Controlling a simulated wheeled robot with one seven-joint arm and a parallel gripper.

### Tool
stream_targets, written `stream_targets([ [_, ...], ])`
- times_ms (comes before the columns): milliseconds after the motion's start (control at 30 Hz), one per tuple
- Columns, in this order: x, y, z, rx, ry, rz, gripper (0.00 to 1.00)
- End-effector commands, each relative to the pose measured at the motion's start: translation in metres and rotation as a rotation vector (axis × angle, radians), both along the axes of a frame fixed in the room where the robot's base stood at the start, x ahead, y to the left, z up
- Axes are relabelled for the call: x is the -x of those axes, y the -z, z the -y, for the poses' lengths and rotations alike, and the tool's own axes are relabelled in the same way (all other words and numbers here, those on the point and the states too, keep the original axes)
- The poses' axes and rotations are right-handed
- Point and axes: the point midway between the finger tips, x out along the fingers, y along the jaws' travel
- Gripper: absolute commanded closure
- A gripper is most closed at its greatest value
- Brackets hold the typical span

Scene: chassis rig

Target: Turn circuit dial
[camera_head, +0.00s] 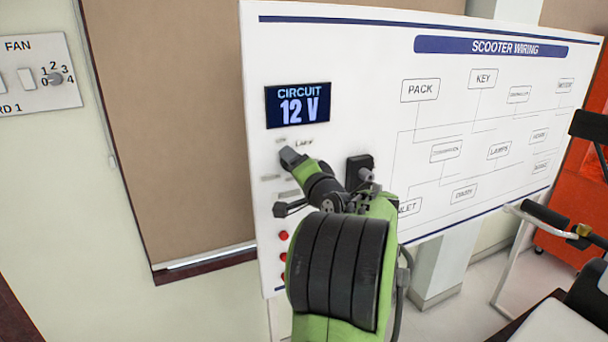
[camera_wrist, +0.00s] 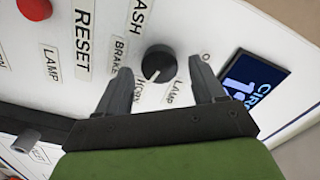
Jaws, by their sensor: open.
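The circuit dial is a round black knob (camera_wrist: 159,64) with a light pointer line, on the white panel in the wrist view. Labels around it include LAMP, HORN and BRAKE. My gripper (camera_wrist: 162,82) is open, with one finger on each side of the knob and visible space between the fingers and the knob. In the head view my gripper (camera_head: 292,160) is at the panel below the display and hides the dial. The circuit display (camera_head: 298,105) reads "CIRCUIT 12 V"; part of it also shows in the wrist view (camera_wrist: 258,85).
The scooter wiring board (camera_head: 500,120) carries a printed diagram. Red buttons (camera_head: 283,236) lie below the dial area, and a black box (camera_head: 359,172) protrudes right of my gripper. A fan switch plate (camera_head: 38,75) is on the left wall. A scooter handlebar (camera_head: 545,215) stands at right.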

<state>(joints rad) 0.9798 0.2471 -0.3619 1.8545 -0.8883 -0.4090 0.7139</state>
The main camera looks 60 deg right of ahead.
Motion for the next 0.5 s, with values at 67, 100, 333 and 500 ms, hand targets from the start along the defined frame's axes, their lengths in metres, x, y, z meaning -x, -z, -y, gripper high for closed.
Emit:
stream_targets([
  [67, 0.013, 0.002, -0.007, 0.0, 0.003, 0.002, 0.31],
  [100, 0.022, 0.002, -0.012, 0.001, 0.005, 0.004, 0.31],
  [333, 0.08, 0.003, -0.046, 0.002, 0.006, 0.004, 0.31],
  [500, 0.114, 0.003, -0.067, 0.002, 0.004, 0.003, 0.31],
])
